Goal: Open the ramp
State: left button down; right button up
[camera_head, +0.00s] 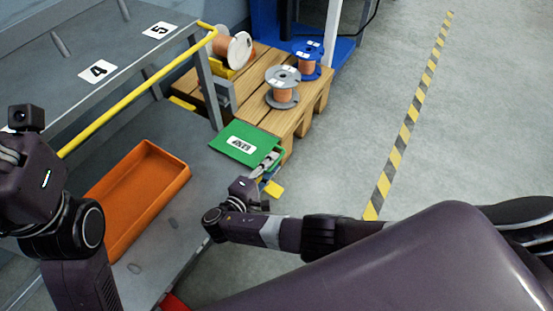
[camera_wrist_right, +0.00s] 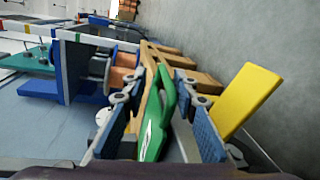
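A green plate (camera_head: 240,143) with a white label lies at the right end of the grey bench, and a green handle (camera_head: 277,158) sticks out at its right edge. I take these as the ramp. My right gripper (camera_head: 262,174) is at this handle, small in the head view. In the right wrist view, the green handle (camera_wrist_right: 155,115) stands between the two blue-padded fingers of my right gripper (camera_wrist_right: 160,100). The fingers are apart, with gaps beside the handle. My left wrist is at the left edge of the head view; the state of its gripper (camera_head: 10,155) is unclear.
An orange tray (camera_head: 180,184) sits on the bench. A yellow rail (camera_head: 135,93) runs above it. A wooden pallet (camera_head: 250,97) behind the plate carries several copper spools. A yellow part (camera_wrist_right: 248,98) is close to my right finger. Floor at right is free.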

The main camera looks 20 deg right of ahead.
jog(key=shift+v, duration=2.25)
